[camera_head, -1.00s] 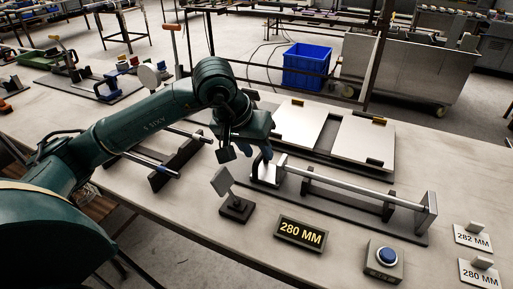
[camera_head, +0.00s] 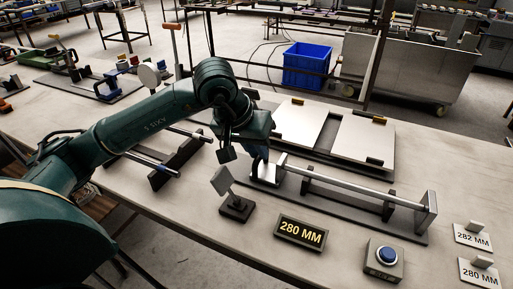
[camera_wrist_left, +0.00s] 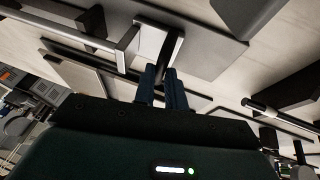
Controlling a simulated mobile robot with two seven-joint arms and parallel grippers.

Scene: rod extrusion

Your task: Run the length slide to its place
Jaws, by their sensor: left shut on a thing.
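The measuring gauge has a long dark base (camera_head: 345,212) with a silver rod (camera_head: 345,184) along it and an end stop (camera_head: 428,212) at the right. The length slide (camera_head: 268,176) is at the gauge's left end, partly hidden by my left gripper (camera_head: 259,157). In the left wrist view, the slide shows as a pale block (camera_wrist_left: 150,42) with a dark upright handle (camera_wrist_left: 174,48). My left gripper (camera_wrist_left: 166,72) is shut on that handle. The display (camera_head: 301,233) reads 280 MM. My right gripper is not in view.
A tilted plate on a stand (camera_head: 236,207) is close left of the gauge. A blue button box (camera_head: 385,262) stands in front. Cards marked 282 MM (camera_head: 473,237) and 280 MM (camera_head: 480,273) lie at the right. Flat silver panels (camera_head: 362,140) lie behind the gauge.

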